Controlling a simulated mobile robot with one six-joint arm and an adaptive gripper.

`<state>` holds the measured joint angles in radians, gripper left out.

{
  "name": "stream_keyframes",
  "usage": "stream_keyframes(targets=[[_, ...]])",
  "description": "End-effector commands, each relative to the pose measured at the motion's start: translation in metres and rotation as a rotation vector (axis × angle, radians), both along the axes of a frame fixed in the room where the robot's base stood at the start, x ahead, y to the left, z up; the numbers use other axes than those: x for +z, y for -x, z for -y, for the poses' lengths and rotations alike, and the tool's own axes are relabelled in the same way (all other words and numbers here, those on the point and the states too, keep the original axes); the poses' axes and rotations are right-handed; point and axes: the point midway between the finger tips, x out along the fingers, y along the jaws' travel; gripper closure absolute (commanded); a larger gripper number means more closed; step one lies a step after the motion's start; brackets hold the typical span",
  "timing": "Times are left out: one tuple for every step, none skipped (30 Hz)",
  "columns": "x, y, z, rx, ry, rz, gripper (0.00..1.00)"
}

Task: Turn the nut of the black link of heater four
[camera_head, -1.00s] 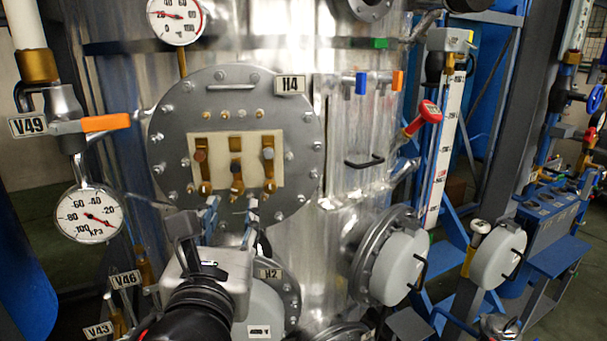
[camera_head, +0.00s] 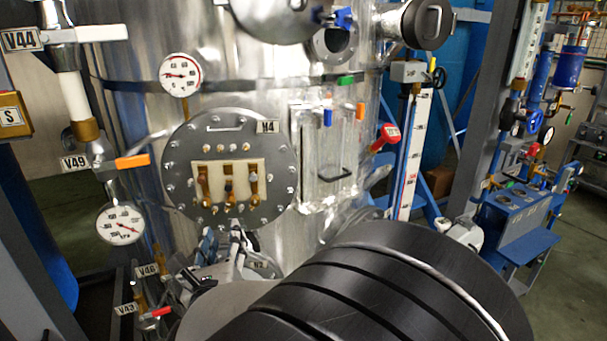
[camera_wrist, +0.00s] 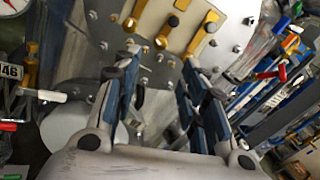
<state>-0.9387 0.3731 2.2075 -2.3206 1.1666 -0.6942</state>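The round grey heater flange labelled H4 (camera_head: 268,127) is on the silver vessel and carries a cream panel with three brass links. The middle link (camera_head: 228,187) has a dark upper knob, which looks black in the wrist view (camera_wrist: 173,20); a small nut (camera_wrist: 160,42) shows at its lower end. The right link (camera_head: 253,182) has a greyer knob. My gripper (camera_head: 222,243) is just below the flange's lower edge. In the wrist view its blue-padded fingers (camera_wrist: 168,85) are apart with nothing between them, below the links and not visibly touching them.
My arm covers the lower middle of the head view. A pressure gauge (camera_head: 121,224) and the V49 valve with an orange handle (camera_head: 132,161) stand left of the flange. A wall handle (camera_head: 333,175) and a red-handled valve (camera_head: 386,136) are to the right.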

Motion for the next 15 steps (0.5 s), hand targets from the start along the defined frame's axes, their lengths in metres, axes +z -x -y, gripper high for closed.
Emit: stream_keyframes(targets=[[0.0, -0.012, -0.002, -0.003, 0.0, -0.001, 0.61], [0.0, -0.019, -0.003, -0.004, -0.001, 0.0, 0.61], [0.0, -0.028, -0.004, -0.004, 0.0, -0.001, 0.61], [0.0, -0.034, -0.006, -0.003, 0.0, -0.001, 0.61], [0.0, -0.041, -0.007, -0.004, -0.001, -0.001, 0.61], [0.0, -0.049, -0.009, -0.003, 0.0, 0.0, 0.61], [0.001, -0.055, -0.01, -0.002, 0.0, 0.0, 0.61], [0.0, -0.062, -0.011, -0.003, 0.0, -0.001, 0.61], [0.0, -0.069, -0.013, -0.003, 0.0, 0.0, 0.61], [0.001, -0.075, -0.015, -0.002, -0.001, -0.001, 0.61], [0.0, -0.08, -0.015, -0.002, 0.0, -0.001, 0.61], [0.001, -0.086, -0.016, -0.002, 0.0, 0.001, 0.61], [0.001, -0.09, -0.018, -0.002, 0.0, 0.0, 0.61], [0.0, -0.094, -0.019, -0.001, -0.001, -0.001, 0.61], [0.0, -0.099, -0.02, -0.001, -0.001, -0.001, 0.61]])
